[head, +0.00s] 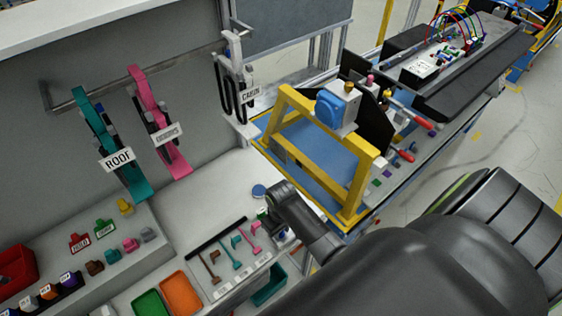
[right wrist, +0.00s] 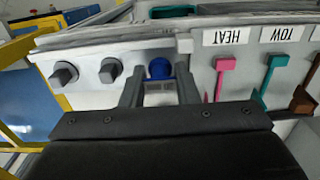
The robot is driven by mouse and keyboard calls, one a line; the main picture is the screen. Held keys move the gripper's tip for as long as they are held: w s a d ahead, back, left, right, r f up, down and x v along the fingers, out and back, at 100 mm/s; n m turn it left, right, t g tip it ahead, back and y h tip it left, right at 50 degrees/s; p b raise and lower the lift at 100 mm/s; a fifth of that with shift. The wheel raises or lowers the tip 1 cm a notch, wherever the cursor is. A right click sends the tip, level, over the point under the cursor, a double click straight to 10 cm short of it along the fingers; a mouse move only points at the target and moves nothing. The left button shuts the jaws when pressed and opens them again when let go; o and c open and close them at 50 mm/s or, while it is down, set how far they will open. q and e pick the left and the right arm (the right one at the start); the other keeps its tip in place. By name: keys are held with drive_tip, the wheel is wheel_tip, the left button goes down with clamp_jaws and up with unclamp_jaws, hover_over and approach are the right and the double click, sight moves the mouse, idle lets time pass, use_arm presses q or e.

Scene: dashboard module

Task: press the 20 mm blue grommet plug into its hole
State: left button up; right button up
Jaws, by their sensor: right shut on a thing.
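The blue grommet plug (right wrist: 160,68) shows as a small round blue piece between the fingertips of my right gripper (right wrist: 160,90) in the right wrist view. The gripper is shut on it, over a white panel. In the head view my right gripper (head: 264,213) points down at the bench, and its own dark body hides most of what it holds. I cannot make out the plug's hole in either view. My left gripper is not in view.
Pink and teal levers (head: 236,255) stand beside the gripper; dark knobs (right wrist: 64,74) are on its other side. A yellow frame (head: 359,185) rises right of the gripper. Green and orange trays (head: 180,294) sit at the front. The white bench (head: 215,195) is clear left of the disc.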

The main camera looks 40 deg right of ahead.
drive_tip(key=shift+f, duration=0.45)
drive_tip(key=o, duration=0.9)
drive_tip(key=shift+o, duration=0.2)
